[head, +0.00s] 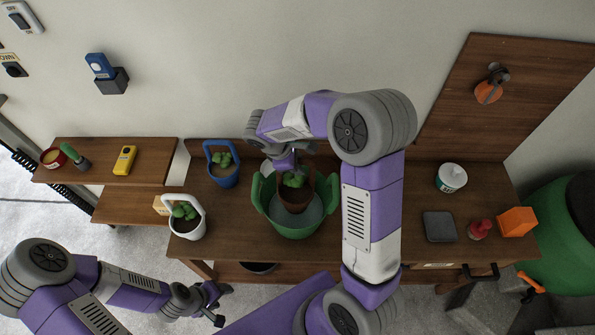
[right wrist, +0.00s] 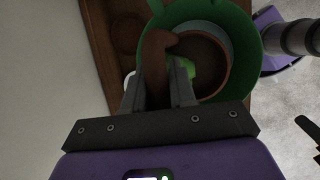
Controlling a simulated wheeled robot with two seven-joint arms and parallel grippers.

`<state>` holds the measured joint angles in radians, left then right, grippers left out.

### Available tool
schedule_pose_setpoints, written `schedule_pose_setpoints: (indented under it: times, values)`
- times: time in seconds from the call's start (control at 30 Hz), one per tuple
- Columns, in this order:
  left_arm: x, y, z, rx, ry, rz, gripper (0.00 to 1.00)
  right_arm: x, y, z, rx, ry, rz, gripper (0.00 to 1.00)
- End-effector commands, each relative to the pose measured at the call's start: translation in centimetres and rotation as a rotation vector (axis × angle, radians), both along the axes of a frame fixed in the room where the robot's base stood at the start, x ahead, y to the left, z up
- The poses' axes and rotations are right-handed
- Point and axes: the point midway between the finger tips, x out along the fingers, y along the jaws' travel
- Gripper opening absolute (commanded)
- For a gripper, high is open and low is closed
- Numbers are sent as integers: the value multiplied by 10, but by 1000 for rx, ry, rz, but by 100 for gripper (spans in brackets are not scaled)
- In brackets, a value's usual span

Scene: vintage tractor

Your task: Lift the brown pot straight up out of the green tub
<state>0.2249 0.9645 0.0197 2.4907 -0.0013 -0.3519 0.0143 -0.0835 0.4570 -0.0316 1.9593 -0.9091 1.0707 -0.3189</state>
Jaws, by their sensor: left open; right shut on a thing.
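The brown pot (head: 296,202) holds a small green plant and sits within the rim of the green tub (head: 290,231) on the bench. Whether its base touches the tub's floor cannot be told. My right gripper (head: 291,166) reaches over from behind the pot and is shut on the pot's brown handle. In the right wrist view the handle (right wrist: 155,52) runs between the fingers, with the pot's round rim and the green tub (right wrist: 254,45) around it. My left gripper (head: 217,304) is open and empty, low at the front left, away from the tub.
A blue pot (head: 222,175) and a white pot (head: 190,226) stand left of the tub. A white jar (head: 452,178), grey block (head: 440,226), red bottle (head: 479,231) and orange box (head: 516,222) stand on the right. The wall is close behind the bench.

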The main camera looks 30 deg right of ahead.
Motion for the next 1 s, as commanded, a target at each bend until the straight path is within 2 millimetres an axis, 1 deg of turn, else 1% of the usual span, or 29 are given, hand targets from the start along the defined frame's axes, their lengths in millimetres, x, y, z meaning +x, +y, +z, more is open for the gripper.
schedule_pose_setpoints:
  times: [0.03,0.1,0.5,0.6,1.0]
  values:
    - [0,0,6,0,0,0,55,1,0,12,0,-4,0,0]
    - [0,0,12,0,0,0,55,1,0,21,0,-3,-1,0]
    - [0,0,41,0,0,0,55,0,0,59,0,-2,1,0]
    - [0,0,38,0,0,0,55,1,0,65,-1,-5,0,0]
    - [0,0,38,0,0,0,55,1,0,100,0,-5,-1,0]
